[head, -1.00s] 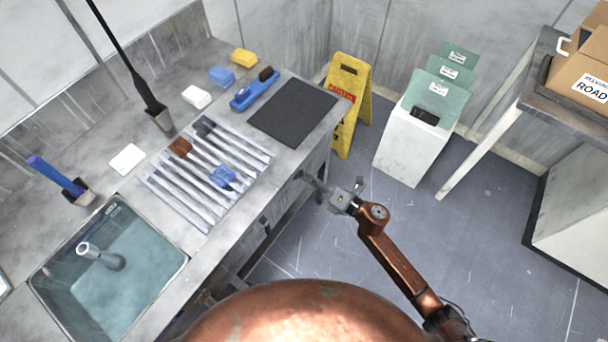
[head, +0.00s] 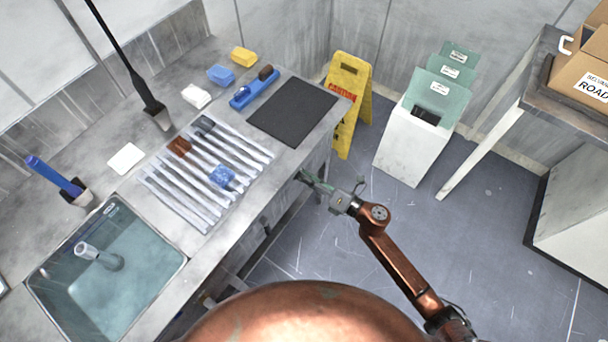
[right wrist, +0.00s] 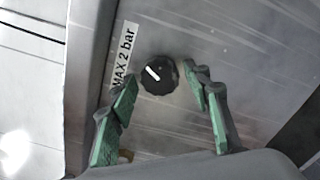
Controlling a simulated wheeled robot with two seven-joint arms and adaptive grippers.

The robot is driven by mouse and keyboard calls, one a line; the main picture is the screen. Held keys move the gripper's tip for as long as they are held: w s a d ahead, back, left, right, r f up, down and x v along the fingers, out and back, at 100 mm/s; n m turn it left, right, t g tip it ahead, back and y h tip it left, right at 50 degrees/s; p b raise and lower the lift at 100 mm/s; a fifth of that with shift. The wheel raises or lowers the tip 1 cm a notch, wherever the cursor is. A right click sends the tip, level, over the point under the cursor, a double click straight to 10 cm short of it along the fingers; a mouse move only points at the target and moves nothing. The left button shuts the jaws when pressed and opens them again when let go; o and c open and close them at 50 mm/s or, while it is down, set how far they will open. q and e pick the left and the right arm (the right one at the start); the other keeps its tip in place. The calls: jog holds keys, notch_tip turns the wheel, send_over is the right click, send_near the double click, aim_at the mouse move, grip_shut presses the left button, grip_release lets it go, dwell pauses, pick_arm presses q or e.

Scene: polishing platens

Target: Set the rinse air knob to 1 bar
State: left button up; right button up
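The rinse air knob (right wrist: 158,75) is black and round with a white pointer line, on a grey metal panel in the right wrist view. A white label reading "MAX 2 bar" (right wrist: 124,56) is beside it on the left. The pointer slants toward the upper left of that view. My right gripper (right wrist: 160,88) is open, with its green-padded fingers on either side of the knob and gaps visible between. In the head view my right gripper (head: 308,178) is at the bench's front edge, and the knob is hidden there. My left gripper is not in view.
The bench (head: 222,262) holds a sink (head: 112,270), a ribbed rack (head: 190,215) with brushes, a black mat (head: 290,112) and several small blocks. A yellow caution sign (head: 345,100) and a white bin (head: 405,150) stand on the floor beyond my right arm.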

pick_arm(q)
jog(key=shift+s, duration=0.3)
pick_arm(e)
jog(key=shift+o, duration=0.5)
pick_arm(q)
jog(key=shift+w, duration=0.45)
pick_arm(e)
jog(key=v, duration=1.2)
